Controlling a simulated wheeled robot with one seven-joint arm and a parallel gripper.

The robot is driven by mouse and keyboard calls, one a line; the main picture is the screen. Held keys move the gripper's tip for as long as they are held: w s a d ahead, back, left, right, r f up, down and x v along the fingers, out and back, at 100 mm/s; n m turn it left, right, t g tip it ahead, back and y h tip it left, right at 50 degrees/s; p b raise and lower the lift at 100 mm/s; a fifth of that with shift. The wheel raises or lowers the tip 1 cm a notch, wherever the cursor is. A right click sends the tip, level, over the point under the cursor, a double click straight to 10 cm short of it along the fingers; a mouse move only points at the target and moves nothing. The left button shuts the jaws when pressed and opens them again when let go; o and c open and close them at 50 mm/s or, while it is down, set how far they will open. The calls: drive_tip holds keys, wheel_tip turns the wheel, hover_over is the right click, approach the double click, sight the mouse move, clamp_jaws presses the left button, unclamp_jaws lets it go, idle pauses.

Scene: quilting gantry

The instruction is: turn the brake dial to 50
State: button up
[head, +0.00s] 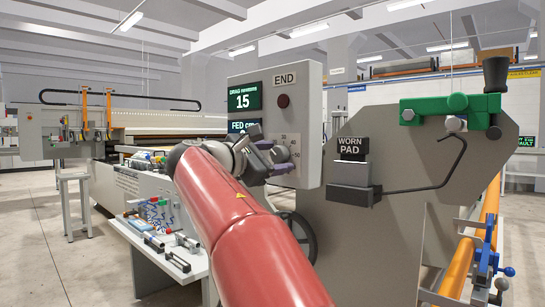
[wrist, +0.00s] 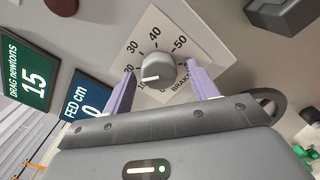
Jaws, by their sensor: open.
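The brake dial (wrist: 154,68) is a round grey knob on a white scale plate (wrist: 190,28) marked 10 to 50. Its white pointer line aims to the lower left, between 10 and 20. In the wrist view the purple fingers of my gripper (wrist: 160,70) are open on either side of the knob, with a gap on each side. In the head view my gripper (head: 272,162) is at the front of the grey control box (head: 309,100) and hides the knob; part of the scale plate (head: 291,140) shows. The drag display (head: 245,97) reads 15 newtons.
A feed display (head: 244,128) sits below the drag display. A dark red button (head: 283,101) is under the END sign. A worn pad holder (head: 351,174) with a bent wire stands to the right. A handwheel (head: 300,235) is below, and a table with tools (head: 160,235) is at left.

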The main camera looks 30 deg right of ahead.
drive_tip(key=c, duration=1)
